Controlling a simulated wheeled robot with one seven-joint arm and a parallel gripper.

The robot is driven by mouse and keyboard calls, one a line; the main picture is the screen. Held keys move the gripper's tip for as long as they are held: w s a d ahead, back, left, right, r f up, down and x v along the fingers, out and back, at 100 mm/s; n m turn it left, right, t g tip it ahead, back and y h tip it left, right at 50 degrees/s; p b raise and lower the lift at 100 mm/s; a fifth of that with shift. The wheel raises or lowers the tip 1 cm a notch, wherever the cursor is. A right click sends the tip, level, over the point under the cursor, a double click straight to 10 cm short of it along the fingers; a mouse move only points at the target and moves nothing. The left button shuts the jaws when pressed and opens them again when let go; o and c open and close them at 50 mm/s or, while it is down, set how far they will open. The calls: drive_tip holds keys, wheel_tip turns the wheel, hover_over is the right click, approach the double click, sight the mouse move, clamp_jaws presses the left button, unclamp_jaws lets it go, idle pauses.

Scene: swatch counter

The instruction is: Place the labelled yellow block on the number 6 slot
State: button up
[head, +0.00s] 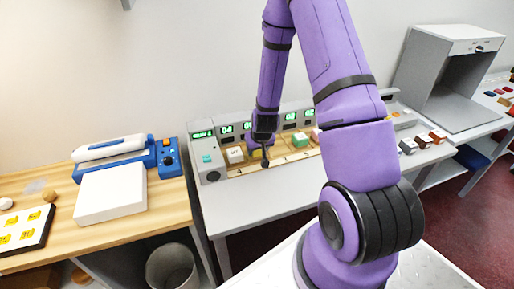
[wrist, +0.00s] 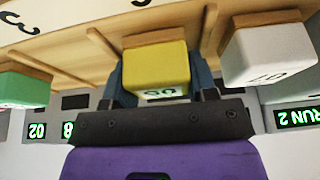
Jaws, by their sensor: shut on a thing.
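In the head view my gripper (head: 264,157) is at the left part of the rack, and only a little of the yellow block (head: 254,153) shows. The number 6 slot cannot be made out; a 3 shows in the wrist view.
A white labelled block (wrist: 268,55) stands beside my gripper, and a green block (wrist: 22,90) stands on the other side. A pink block (head: 317,135) is farther right. Green displays (head: 202,134) line the back. The grey counter front (head: 270,188) is clear.

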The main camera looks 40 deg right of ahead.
drive_tip(key=shift+f, duration=0.1)
drive_tip(key=o, duration=1)
drive_tip(key=s+a+r+n, duration=0.1)
drive_tip(key=s+a+r, duration=0.25)
drive_tip(key=r, duration=0.65)
drive_tip(key=s+a+r+y, duration=0.1)
drive_tip(key=s+a+r, duration=0.25)
drive_tip(key=r, duration=0.75)
drive_tip(key=s+a+r+n, duration=0.15)
drive_tip(key=s+r, duration=0.25)
drive_tip(key=r, duration=0.6)
drive_tip(key=shift+n+t, duration=0.35)
drive_tip(key=shift+t, duration=0.15)
drive_tip(key=shift+s+a+r, duration=0.75)
drive_tip(key=shift+s+r, duration=1.1)
drive_tip(key=shift+s, duration=0.75)
drive_tip(key=shift+s+a+r, duration=0.8)
drive_tip(key=shift+s+r, duration=1.1)
drive_tip(key=shift+s, duration=0.65)
drive_tip(key=shift+s+a+r, duration=0.75)
drive_tip(key=shift+s+r, duration=1.1)
drive_tip(key=shift+s, duration=0.75)
